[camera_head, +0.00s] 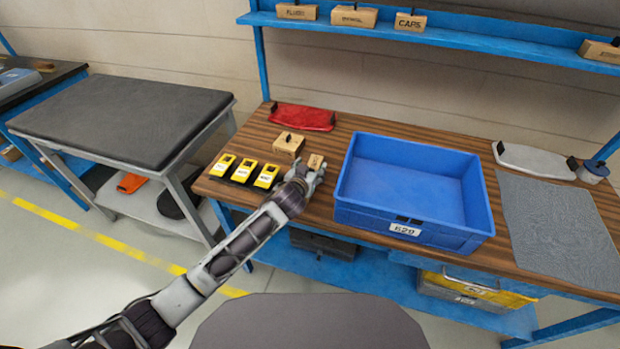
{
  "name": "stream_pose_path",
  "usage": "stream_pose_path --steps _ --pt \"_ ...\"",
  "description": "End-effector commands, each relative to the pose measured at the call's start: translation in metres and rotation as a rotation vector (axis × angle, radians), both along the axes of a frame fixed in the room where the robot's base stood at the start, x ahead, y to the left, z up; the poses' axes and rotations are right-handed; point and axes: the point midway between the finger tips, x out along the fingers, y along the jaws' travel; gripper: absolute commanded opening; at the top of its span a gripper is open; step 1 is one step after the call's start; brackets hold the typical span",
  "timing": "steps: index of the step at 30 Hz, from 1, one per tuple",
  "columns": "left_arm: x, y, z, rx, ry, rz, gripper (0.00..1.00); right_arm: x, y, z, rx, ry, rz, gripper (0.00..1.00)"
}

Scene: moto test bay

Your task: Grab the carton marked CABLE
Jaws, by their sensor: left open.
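My left gripper (317,172) is open over the wooden bench, left of the blue bin. A small tan carton (316,160) sits at its fingertips; I cannot tell if they touch it, and its marking is too small to read. A larger tan carton (288,144) with a dark part on top stands just behind and to the left. I cannot read the word CABLE on any carton. On the upper shelf are a carton marked CAPS (410,22) and two more cartons with unclear labels, (355,16) and (296,12). My right gripper is not in view.
Yellow-black packs (244,171) line up to the left. A red panel (303,117) lies behind. A grey mat (556,220) covers the bench's right side.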

Motion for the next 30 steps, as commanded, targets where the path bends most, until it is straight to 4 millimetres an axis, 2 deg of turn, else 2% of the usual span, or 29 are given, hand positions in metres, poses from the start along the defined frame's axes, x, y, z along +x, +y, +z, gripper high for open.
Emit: stream_pose_path --steps 2,13,18,23,30 --pt "0.0 0.0 0.0 0.0 0.0 0.0 0.58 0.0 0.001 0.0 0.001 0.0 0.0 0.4" --pt "0.0 0.0 0.0 0.0 0.0 0.0 0.1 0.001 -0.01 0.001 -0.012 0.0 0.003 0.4" --pt "0.0 0.0 0.001 0.0 -0.001 0.0 0.09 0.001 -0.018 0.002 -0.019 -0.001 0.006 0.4" --pt "0.0 0.0 0.003 -0.001 -0.002 0.0 0.09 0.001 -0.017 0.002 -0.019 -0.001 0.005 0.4" --pt "0.001 0.0 0.021 -0.003 -0.003 0.001 0.09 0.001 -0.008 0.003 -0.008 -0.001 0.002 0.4"
